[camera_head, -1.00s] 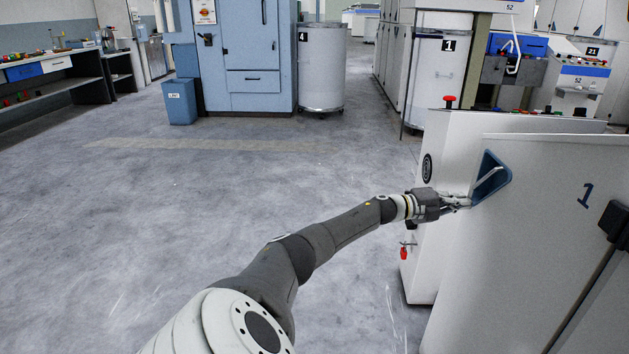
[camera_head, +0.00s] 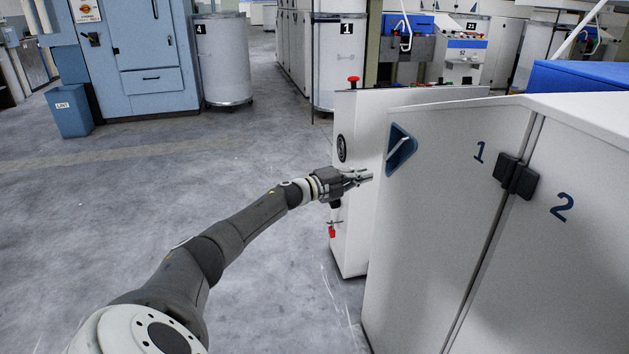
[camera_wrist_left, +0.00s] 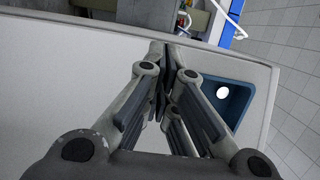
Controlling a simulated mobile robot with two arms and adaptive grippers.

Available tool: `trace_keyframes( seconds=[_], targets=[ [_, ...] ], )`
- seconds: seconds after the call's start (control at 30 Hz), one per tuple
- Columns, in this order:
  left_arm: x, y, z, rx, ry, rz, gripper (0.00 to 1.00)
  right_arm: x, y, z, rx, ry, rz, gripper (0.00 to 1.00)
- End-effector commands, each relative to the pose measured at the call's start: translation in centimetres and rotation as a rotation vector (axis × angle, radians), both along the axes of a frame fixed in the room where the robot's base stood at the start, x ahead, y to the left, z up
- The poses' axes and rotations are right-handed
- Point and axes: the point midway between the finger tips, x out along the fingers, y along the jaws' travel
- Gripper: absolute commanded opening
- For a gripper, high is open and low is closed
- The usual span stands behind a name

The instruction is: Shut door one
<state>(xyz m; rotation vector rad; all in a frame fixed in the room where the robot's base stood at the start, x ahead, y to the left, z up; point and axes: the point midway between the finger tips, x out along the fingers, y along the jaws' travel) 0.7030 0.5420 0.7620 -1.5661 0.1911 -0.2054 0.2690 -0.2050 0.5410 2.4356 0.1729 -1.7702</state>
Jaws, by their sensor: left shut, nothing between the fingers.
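Door one (camera_head: 445,205) is the white panel marked 1, with a blue triangular handle recess (camera_head: 401,150) near its upper left corner. It stands beside door two (camera_head: 545,270), with a narrow dark seam between them and their black latches (camera_head: 516,176) side by side. The two panels look roughly in line; I cannot tell whether door one is fully seated. My left gripper (camera_head: 369,176) is shut and empty, just left of the recess. In the left wrist view its fingers (camera_wrist_left: 167,58) lie across a white panel, with the recess (camera_wrist_left: 233,100) to their right. My right gripper is out of view.
A white machine part (camera_head: 350,225) with a red button and a red hanging tag stands just behind my left gripper. A blue cabinet (camera_head: 155,50), a blue bin (camera_head: 70,112) and a drum marked 4 (camera_head: 222,65) stand farther back. The floor at left is clear.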

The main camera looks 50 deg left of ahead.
Motion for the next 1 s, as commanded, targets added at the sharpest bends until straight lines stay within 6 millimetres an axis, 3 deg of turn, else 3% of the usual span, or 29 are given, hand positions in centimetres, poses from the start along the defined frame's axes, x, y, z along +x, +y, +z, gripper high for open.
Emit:
trace_keyframes(
  seconds=[0.23,0.5,0.7,1.0],
  targets=[
    [-3.5,2.0,-0.3,0.007,0.008,0.001,0.00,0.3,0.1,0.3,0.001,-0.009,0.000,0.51],
    [-6.8,3.8,-0.4,0.008,0.009,0.001,0.00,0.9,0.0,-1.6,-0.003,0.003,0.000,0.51],
    [-8.1,4.4,-0.4,0.006,0.009,0.000,0.00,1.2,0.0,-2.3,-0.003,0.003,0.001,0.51],
    [-8.4,4.6,-0.3,0.006,0.007,0.001,0.00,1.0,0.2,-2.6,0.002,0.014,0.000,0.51]
  ],
)
